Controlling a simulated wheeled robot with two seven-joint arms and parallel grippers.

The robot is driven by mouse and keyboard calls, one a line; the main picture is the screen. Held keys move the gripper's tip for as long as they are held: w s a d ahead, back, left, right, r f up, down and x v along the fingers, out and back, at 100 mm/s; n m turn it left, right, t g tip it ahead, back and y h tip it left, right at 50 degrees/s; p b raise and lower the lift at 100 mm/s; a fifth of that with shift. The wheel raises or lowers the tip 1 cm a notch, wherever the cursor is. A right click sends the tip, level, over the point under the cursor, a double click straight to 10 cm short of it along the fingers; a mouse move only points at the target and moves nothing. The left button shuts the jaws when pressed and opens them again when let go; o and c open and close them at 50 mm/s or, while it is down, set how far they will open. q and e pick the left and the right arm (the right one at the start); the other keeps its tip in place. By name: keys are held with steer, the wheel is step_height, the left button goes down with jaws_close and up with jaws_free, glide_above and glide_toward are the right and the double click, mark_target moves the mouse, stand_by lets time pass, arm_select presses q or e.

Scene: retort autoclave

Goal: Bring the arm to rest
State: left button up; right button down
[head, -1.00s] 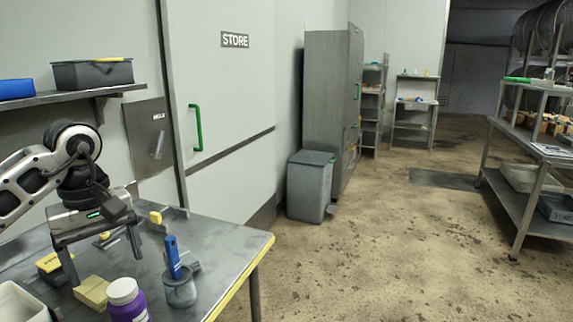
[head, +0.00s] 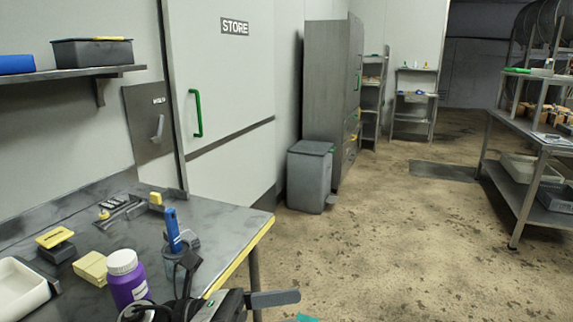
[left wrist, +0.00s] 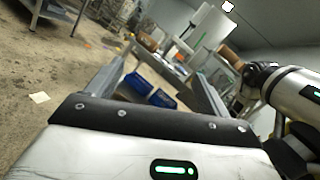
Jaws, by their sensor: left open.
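My left gripper (head: 262,300) shows at the bottom edge of the head view, low in front of the table's near right corner. Most of that arm is out of the picture. In the left wrist view the gripper (left wrist: 158,75) has its two fingers wide apart, with nothing between them close by. It is open and empty. My right gripper is not in view.
The grey table (head: 100,290) holds a purple jar (head: 127,285), a pot with a blue-handled tool (head: 173,232), yellow blocks (head: 92,268) and a white tray (head: 20,290). A grey bin (head: 309,180) stands by the cabinet.

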arm_select(q)
steer(key=w+a+f+n+t+y+b, duration=0.1)
steer(key=a+f+n+t+y, duration=0.55)
steer(key=n, duration=0.85)
steer(key=w+a+f+n+t+y+b, duration=0.15)
steer(key=f+n+t, duration=0.25)
steer(key=n+t, duration=0.8)
steer(key=s+a+f+n+g+y, duration=0.1)
steer(key=s+f+n+g+y, duration=0.1)
steer(key=f+n, duration=0.4)
steer(key=s+a+f+n+g+y+b, duration=0.1)
steer(key=s+a+f+n+g+y, duration=0.1)
steer(key=s+f+n, duration=0.4)
steer(key=s+a+f+n+g+y+b, duration=0.1)
steer(key=s+a+f+n+g+y, duration=0.1)
steer(key=s+f+n+g+y, duration=0.2)
step_height(320, 180, down, 4)
steer(key=n, duration=0.3)
steer(key=shift+f+y, duration=0.15)
steer(key=shift+y, duration=0.15)
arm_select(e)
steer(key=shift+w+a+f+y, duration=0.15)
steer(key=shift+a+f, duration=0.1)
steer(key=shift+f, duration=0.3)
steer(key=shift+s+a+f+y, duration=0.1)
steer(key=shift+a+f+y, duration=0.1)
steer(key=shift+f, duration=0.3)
